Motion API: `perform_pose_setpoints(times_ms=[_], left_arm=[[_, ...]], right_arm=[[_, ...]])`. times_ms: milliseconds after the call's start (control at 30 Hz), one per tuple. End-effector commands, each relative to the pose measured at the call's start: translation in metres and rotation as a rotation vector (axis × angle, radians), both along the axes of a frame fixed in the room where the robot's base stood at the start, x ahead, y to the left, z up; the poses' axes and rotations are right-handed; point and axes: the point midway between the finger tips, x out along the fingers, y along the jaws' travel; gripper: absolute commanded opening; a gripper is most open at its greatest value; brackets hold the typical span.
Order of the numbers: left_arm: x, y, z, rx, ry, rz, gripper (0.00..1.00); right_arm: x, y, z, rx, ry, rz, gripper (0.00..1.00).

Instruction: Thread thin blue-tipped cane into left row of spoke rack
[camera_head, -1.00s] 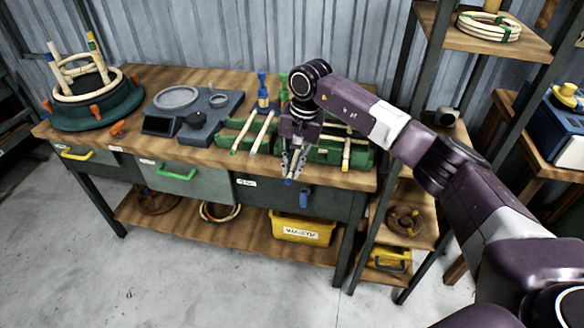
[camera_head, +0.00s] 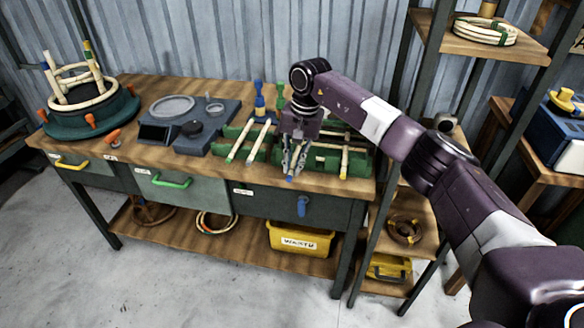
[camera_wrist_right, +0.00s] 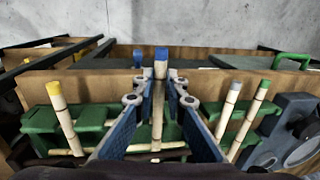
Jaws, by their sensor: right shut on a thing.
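My right gripper (camera_head: 293,162) is shut on a thin blue-tipped cane (camera_wrist_right: 159,57). In the right wrist view the cane lies between its two fingers (camera_wrist_right: 160,97), blue end pointing away. In the head view the blue tip (camera_head: 289,179) shows below the fingers, near the bench's front edge. The green rack (camera_head: 322,168) stands on the bench around and behind the gripper. Other pale canes rest across its green parts: one with a yellow tip (camera_wrist_right: 55,96), and two to the right in the wrist view (camera_wrist_right: 228,112). The held cane's far end is hidden. My left gripper is out of view.
On the bench, a grey device with dials (camera_head: 187,122) stands left of the rack. Further left is a round green base (camera_head: 92,122) with a ring and upright sticks. Blue and green posts (camera_head: 259,100) stand behind the rack. A shelf unit (camera_head: 398,255) stands close on the right.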

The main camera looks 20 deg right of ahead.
Motion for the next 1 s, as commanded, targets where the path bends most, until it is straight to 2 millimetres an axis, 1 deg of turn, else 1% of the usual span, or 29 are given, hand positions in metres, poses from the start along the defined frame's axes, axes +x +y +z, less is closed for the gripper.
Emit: perform_pose_setpoints(times_ms=[267,667,1000], left_arm=[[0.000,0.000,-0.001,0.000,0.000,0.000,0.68],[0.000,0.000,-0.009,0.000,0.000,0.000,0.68],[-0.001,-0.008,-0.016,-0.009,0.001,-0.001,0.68]], right_arm=[[0.001,0.000,0.000,0.000,0.000,0.000,0.00],[0.017,-0.011,-0.001,0.001,0.000,-0.001,0.00],[0.032,-0.020,-0.001,0.001,0.000,-0.001,0.00]])
